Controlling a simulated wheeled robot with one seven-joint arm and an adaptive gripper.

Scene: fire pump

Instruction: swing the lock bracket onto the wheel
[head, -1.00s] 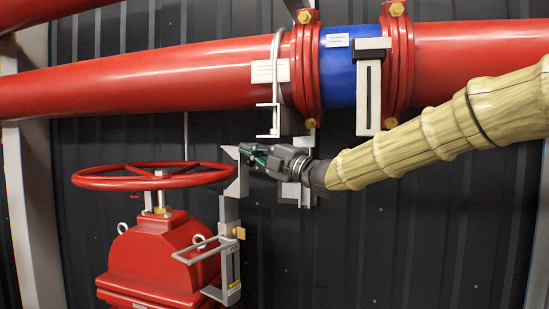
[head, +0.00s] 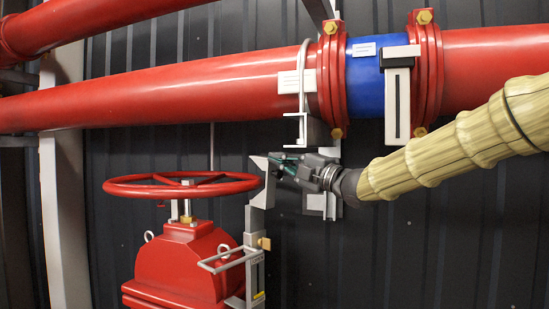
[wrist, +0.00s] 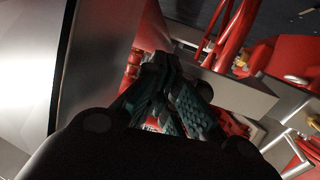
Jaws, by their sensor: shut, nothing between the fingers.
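The red handwheel (head: 128,189) lies level on top of the red valve body (head: 185,262). The grey lock bracket (head: 262,196) stands upright at the wheel's right edge, its angled top level with or just above the rim. In the head view its top overlaps the rim's right end; I cannot tell if they touch. My gripper (head: 276,162) is shut and empty, its fingertips at the right side of the bracket top. Whether they touch it is unclear. In the wrist view the shut fingers (wrist: 158,75) are beside a grey plate (wrist: 235,92), with red wheel parts beyond.
A wire-like grey frame (head: 225,262) sticks out low on the bracket post. A dark ribbed wall (head: 400,240) stands close behind. Space left of the wheel is open.

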